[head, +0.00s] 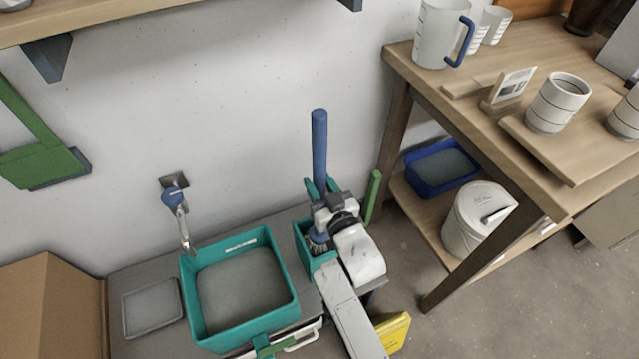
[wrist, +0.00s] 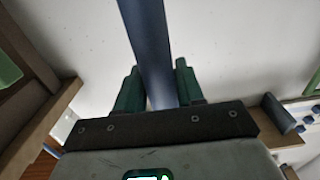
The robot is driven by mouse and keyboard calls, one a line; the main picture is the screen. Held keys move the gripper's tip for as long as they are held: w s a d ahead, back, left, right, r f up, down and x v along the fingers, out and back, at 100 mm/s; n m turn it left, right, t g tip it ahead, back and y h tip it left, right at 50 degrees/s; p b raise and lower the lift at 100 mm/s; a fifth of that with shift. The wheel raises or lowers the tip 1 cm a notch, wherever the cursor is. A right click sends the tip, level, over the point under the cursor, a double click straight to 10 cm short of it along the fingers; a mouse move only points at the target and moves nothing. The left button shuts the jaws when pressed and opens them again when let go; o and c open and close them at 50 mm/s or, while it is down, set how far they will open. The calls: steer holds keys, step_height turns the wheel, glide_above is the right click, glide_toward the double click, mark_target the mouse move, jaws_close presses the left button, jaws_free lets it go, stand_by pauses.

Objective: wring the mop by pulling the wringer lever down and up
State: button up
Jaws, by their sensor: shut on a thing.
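The mop's blue handle (head: 319,150) stands nearly upright in the head view, and its lower part passes behind my gripper (head: 322,187). The handle (wrist: 154,50) runs between the two green fingers of my gripper (wrist: 160,92) in the wrist view, and they are shut on it. Below, the mop's blue socket and grey strands (head: 318,240) show in the teal wringer (head: 302,241), which my arm partly hides. The green wringer lever (head: 374,193) stands up, slightly tilted, just right of my gripper and apart from it.
A teal bucket (head: 190,300) stands left of the wringer, with a grey tray (head: 151,308) beside it. A wall tap (head: 175,200) hangs above. A wooden table (head: 440,95) with mugs is close on the right; a white lidded bucket (head: 475,220) is underneath. A yellow object (head: 395,331) stands low right.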

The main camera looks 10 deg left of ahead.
steer(key=shift+w+d+r, duration=0.15)
steer(key=shift+w+d, duration=0.05)
steer(key=shift+w+d+p, duration=0.2)
steer(key=shift+d+p, duration=0.15)
steer(key=shift+p, duration=0.15)
steer(key=shift+d, duration=0.1)
steer(key=shift+f, duration=0.25)
stand_by(0.4)
steer(key=o, duration=1.6)
steer(key=shift+o, duration=0.2)
steer(key=shift+f, duration=0.1)
